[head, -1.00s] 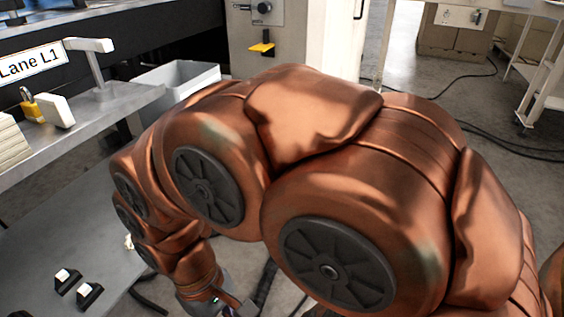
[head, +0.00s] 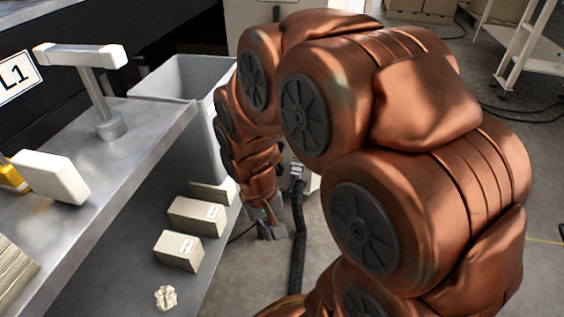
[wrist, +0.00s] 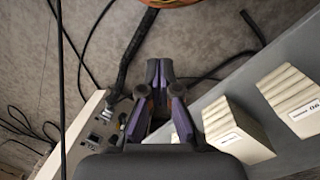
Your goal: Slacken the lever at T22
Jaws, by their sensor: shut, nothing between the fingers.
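No tag reading T22 can be read in any view, and I cannot make out a lever for certain. My gripper (head: 271,228) hangs low beside the lower shelf's right edge in the head view, small and partly dark. In the wrist view my gripper (wrist: 160,80) has its dark purple fingers together at the tips, with nothing between them. A pale panel (wrist: 92,130) with small dark fittings lies to the left of the fingers, apart from them; its details are too small to tell.
A grey lower shelf (head: 120,275) carries pale labelled boxes (head: 197,215) and a crumpled piece (head: 165,297). Above it, a metal bench (head: 150,125) holds a white T-shaped post (head: 95,85). A grey bin (head: 185,80) stands behind. A black hose (head: 298,235) runs along the floor.

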